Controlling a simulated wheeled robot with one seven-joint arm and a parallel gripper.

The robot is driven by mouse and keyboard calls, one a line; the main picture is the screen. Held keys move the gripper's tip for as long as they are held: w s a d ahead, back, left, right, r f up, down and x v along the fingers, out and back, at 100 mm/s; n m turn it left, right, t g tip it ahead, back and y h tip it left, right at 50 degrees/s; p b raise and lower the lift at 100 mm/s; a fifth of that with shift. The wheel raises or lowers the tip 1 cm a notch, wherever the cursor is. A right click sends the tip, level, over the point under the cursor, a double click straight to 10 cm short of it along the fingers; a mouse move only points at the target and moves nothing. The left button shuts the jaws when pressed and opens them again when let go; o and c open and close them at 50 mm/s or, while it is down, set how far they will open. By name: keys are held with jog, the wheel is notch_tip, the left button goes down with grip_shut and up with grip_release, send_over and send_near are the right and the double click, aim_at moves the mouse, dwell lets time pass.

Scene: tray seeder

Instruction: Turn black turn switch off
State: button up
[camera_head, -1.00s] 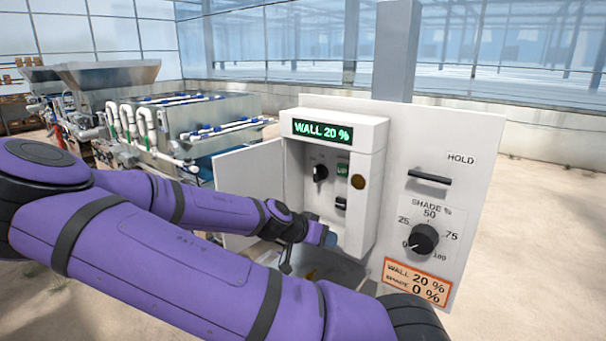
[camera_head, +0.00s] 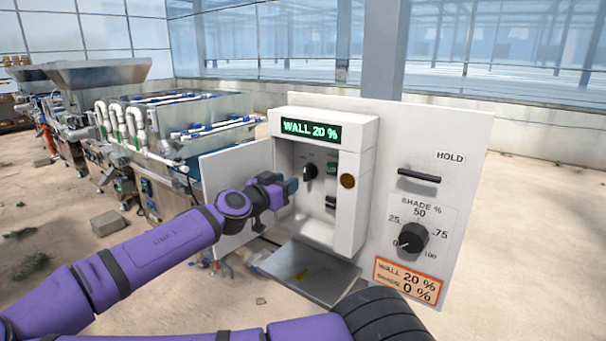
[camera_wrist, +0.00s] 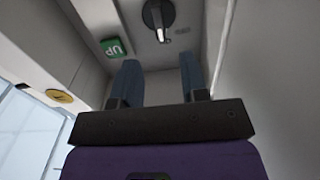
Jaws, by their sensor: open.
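The black turn switch (camera_head: 310,171) sits on the back panel inside the open white control box (camera_head: 350,190). In the wrist view the switch (camera_wrist: 158,16) is at the top, beyond my fingertips and roughly centred between them, with a light mark on its handle. My gripper (camera_head: 287,188) is at the box opening, left of and slightly below the switch. In the wrist view my gripper (camera_wrist: 159,80) shows two blue-grey fingers spread apart with nothing between them. The fingers appear apart from the switch. The small labels around the switch are too small to read.
A green UP button (camera_wrist: 115,47) and a black rocker (camera_head: 331,202) are near the switch. The open box door (camera_head: 225,180) stands left. A black HOLD handle (camera_head: 419,175) and SHADE dial (camera_head: 413,237) are on the right panel. A grey metal plate (camera_head: 310,270) lies below.

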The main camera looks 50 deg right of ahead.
aim_at(305, 172)
jog(key=d, duration=0.8)
jog(key=shift+w+d, duration=0.2)
jog(key=shift+w, duration=0.1)
grip_shut()
